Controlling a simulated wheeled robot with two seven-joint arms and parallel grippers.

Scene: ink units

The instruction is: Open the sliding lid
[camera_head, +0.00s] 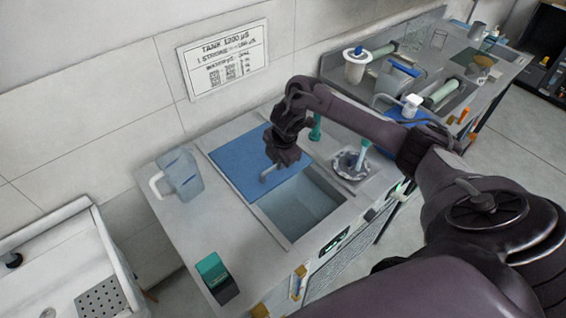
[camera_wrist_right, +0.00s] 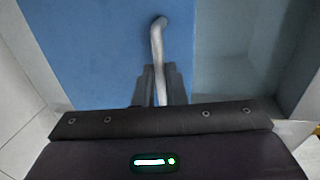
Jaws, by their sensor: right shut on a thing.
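The blue sliding lid (camera_head: 240,158) lies over the back part of the tank (camera_head: 301,208) in the head view. The front part of the tank is uncovered and shows its inside. The lid's metal handle (camera_wrist_right: 157,45) stands at the lid's edge beside the opening. My right gripper (camera_head: 280,166) is over the lid's front edge, shut on the handle; it also shows in the right wrist view (camera_wrist_right: 161,88). The lid fills the left and middle of the wrist view, with the opening to the right. My left gripper is not in view.
A clear pitcher (camera_head: 180,174) stands left of the lid. A green-and-black box (camera_head: 217,278) sits at the counter's front left. A round holder (camera_head: 350,165) is right of the tank.

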